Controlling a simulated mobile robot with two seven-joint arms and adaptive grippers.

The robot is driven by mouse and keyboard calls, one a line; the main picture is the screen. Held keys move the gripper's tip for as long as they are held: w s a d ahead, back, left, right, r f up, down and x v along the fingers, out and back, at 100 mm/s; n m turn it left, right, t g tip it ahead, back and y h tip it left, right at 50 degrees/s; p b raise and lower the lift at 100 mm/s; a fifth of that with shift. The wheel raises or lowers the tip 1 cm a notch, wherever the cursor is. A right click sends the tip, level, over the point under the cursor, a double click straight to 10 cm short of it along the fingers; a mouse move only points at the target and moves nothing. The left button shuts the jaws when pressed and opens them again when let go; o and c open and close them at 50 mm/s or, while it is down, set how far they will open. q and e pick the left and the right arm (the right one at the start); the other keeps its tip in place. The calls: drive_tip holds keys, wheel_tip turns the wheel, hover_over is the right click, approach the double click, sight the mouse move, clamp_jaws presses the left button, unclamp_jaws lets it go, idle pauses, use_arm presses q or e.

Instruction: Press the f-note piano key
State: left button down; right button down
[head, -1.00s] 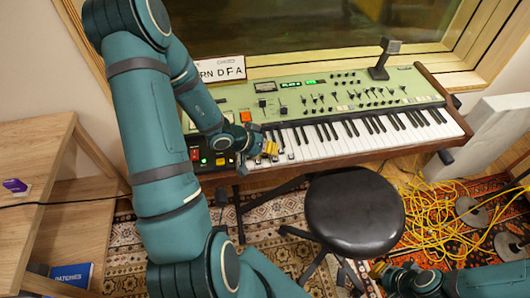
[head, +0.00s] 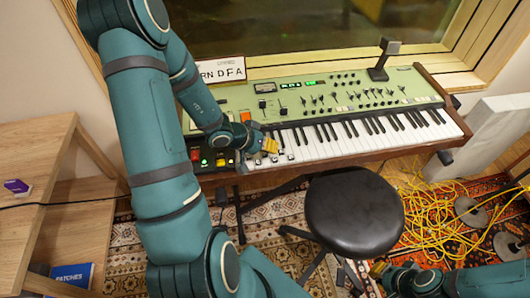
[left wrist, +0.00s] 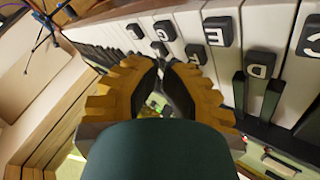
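The keyboard (head: 340,138) has white and black keys; several white keys at its left end carry dark letter tags. In the left wrist view I read C (left wrist: 311,38), D (left wrist: 260,65) and E (left wrist: 217,32); the tag left of E (left wrist: 165,30) looks like F. My left gripper (head: 268,146) is over these tagged keys, fingers pointing at them. In the left wrist view its yellow fingers (left wrist: 160,63) come together at the tips, with nothing seen held. I cannot tell whether they touch a key. My right gripper (head: 378,268) is low at the bottom right, its fingers partly hidden.
A sign (head: 222,69) reading "RN D F A", partly hidden by my left arm, stands behind the keyboard. A black stool (head: 355,212) stands in front. Yellow cable (head: 435,215) lies on the floor at right. A wooden shelf (head: 40,150) is at left.

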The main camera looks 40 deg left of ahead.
sight(269, 157)
use_arm(q)
drive_tip(key=shift+r, duration=0.3)
wheel_tip(269, 157, up, 5)
drive_tip(key=shift+f+p, duration=0.1)
drive_tip(key=shift+p, duration=0.95)
idle(0.3)
drive_tip(key=shift+d, duration=0.1)
drive_tip(key=s+d+f+g, duration=0.2)
drive_tip(key=d+f, duration=0.2)
drive_tip(key=d, duration=0.4)
drive_tip(key=s+d+f+m+g, duration=0.1)
drive_tip(key=s+d+f+g, duration=0.1)
drive_tip(key=d+f, duration=0.3)
drive_tip(key=s+d+f+m+g, duration=0.1)
drive_tip(key=s+d+f, duration=0.3)
drive_tip(key=d, duration=0.7)
drive_tip(key=shift+s+d+f+g, duration=0.15)
drive_tip(key=shift+d+f+g, duration=0.2)
drive_tip(key=shift+g, duration=0.45)
